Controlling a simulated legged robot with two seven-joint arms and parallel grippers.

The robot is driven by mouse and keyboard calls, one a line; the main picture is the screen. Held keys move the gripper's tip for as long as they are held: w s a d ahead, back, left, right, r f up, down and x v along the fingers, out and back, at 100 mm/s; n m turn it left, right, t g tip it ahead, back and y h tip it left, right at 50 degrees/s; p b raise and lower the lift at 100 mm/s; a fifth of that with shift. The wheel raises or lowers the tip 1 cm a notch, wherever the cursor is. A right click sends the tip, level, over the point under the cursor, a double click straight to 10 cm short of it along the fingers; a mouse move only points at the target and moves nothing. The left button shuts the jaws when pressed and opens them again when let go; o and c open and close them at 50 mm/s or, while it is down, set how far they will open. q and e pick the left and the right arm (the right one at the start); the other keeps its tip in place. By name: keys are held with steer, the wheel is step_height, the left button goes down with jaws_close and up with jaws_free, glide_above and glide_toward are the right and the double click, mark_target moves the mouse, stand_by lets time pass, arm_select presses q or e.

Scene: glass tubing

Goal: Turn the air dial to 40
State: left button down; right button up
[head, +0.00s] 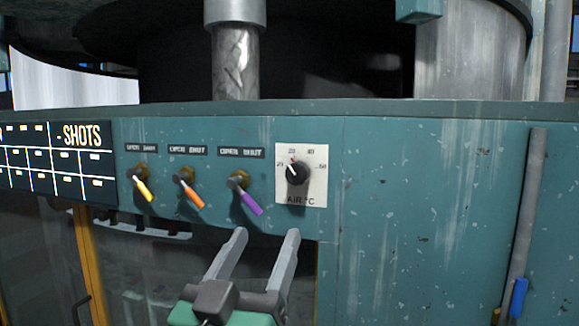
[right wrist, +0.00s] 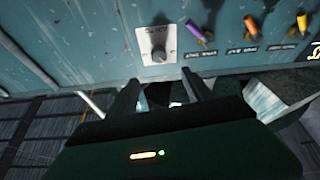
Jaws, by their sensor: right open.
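The air dial (head: 298,172) is a black round knob on a white square plate marked "AIR °C", with 20, 40 and 60 among its marks. Its white pointer is at the upper left, near 20 and left of the 40 mark. It also shows in the right wrist view (right wrist: 158,53), where the plate appears inverted. My right gripper (head: 266,236) is open and empty, just below the dial and apart from it. In the right wrist view its fingers (right wrist: 160,78) point toward the panel below the plate. My left gripper is not in view.
Three levers stick out left of the dial: yellow (head: 142,189), orange (head: 190,194) and purple (head: 248,201). The purple one is close to the dial. A SHOTS board (head: 58,157) is at far left. A pipe with a blue handle (head: 518,298) stands at right. The panel right of the dial is clear.

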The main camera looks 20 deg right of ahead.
mark_target(295, 177)
steer(key=p+x, duration=0.7)
steer(key=x, duration=0.8)
steer(key=shift+w+d+r+p, duration=0.1)
steer(key=shift+w+p, duration=0.05)
steer(key=shift+p, duration=0.25)
steer(key=shift+w+d, duration=0.2)
steer(key=shift+w, duration=0.1)
steer(key=shift+s, duration=0.1)
jaws_close()
